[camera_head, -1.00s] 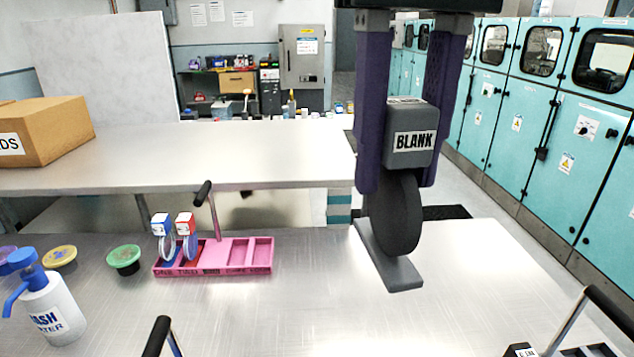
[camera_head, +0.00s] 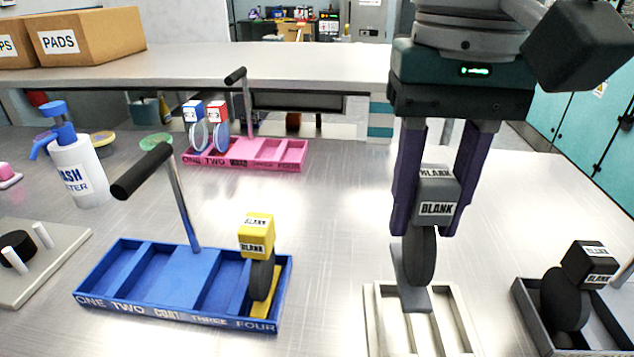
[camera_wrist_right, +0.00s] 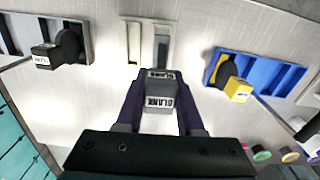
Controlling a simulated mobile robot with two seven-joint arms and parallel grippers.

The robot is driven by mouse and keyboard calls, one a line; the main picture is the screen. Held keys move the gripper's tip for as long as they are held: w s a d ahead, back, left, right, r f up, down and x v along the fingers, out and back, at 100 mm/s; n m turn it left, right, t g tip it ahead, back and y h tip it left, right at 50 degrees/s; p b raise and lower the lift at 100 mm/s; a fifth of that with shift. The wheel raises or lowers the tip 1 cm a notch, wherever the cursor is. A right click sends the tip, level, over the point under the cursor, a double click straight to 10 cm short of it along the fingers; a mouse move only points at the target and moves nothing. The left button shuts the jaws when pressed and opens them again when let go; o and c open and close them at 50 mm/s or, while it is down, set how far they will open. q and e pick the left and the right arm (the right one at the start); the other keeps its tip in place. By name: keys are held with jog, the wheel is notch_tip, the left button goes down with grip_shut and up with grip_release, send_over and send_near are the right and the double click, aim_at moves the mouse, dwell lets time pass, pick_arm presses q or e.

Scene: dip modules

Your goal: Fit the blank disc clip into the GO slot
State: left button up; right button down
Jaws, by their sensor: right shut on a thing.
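The grey disc clip (camera_head: 437,208) has a block labelled BLANK on top, a dark upright disc (camera_head: 421,257) and a flat foot. My right gripper (camera_head: 427,226) is shut on its block, one purple finger on each side, and holds it upright. The clip also shows in the right wrist view (camera_wrist_right: 160,92). The foot is over the back part of a cream slotted rack (camera_head: 373,325), which the frame's lower edge cuts off. I cannot tell whether the foot touches it. No GO label is readable on this rack. My left gripper is not in view.
A blue rack (camera_head: 105,262) with a tall handle and a yellow BLANK clip (camera_head: 257,237) is to the left. A dark rack (camera_head: 537,322) with a black BLANK clip (camera_head: 588,263) is to the right. A pink rack (camera_head: 278,163) and wash bottle (camera_head: 80,172) stand farther back.

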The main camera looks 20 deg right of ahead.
aim_at(410, 272)
notch_tip(410, 272, down, 7)
jog(key=shift+f+b, duration=0.2)
jog(key=shift+b, duration=0.35)
jog(key=shift+f, duration=0.25)
jog(key=shift+f, duration=0.1)
jog(key=c, duration=0.5)
grip_release()
